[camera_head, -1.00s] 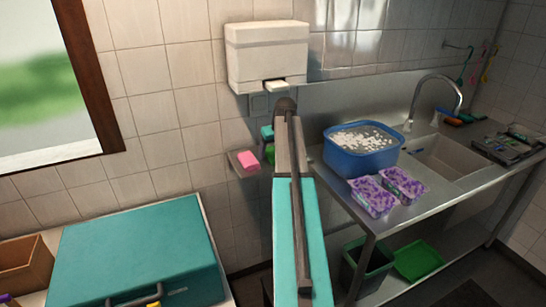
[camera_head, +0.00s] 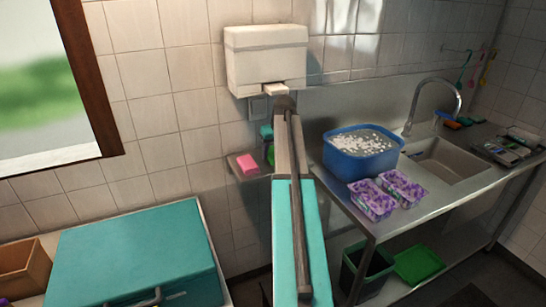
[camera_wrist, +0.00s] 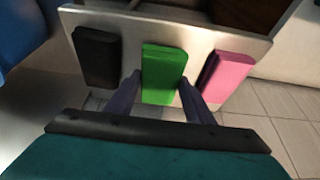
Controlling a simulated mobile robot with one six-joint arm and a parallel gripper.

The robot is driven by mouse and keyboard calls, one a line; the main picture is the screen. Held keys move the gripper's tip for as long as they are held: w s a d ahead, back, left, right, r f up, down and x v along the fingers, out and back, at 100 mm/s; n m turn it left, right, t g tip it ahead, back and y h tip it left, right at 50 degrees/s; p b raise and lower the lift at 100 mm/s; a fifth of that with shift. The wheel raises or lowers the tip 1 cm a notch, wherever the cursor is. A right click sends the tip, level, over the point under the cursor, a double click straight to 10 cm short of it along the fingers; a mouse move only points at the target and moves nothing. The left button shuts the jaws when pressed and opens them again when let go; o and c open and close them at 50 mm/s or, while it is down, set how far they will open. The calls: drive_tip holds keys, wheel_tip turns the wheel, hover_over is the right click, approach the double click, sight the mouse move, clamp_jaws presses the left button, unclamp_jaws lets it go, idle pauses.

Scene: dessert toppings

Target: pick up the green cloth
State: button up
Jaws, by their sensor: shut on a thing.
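The green cloth (camera_wrist: 163,72) is a folded block on a pale shelf (camera_wrist: 75,14) in the wrist view, between a black cloth (camera_wrist: 97,57) and a pink cloth (camera_wrist: 226,78). My gripper (camera_wrist: 160,88) has one dark finger on each side of the green cloth's near part and is shut on it. The cloth still appears to be at the shelf. In the head view the green cloth (camera_head: 270,154) shows only as a sliver left of my arm, and the pink cloth (camera_head: 247,164) lies to its left. The black cloth is hidden there.
A white dispenser (camera_head: 266,62) hangs on the tiled wall above the shelf. A steel counter (camera_head: 352,213) to the right carries a blue tub (camera_head: 360,165), purple-patterned packs (camera_head: 371,200) and a sink (camera_head: 450,160). A teal case (camera_head: 135,250) lies at lower left.

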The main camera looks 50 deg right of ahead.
wheel_tip(320, 180, up, 2)
drive_tip(key=shift+b, duration=0.35)
drive_tip(key=s+d+r+b, duration=0.1)
drive_tip(key=s+b, duration=0.2)
drive_tip(key=s, duration=1.3)
drive_tip(key=shift+d+r, duration=0.15)
drive_tip(key=shift+r, duration=0.15)
drive_tip(key=shift+o, duration=0.8)
drive_tip(key=shift+c, duration=0.3)
drive_tip(key=shift+s+f, duration=0.1)
drive_tip(key=shift+s, duration=0.05)
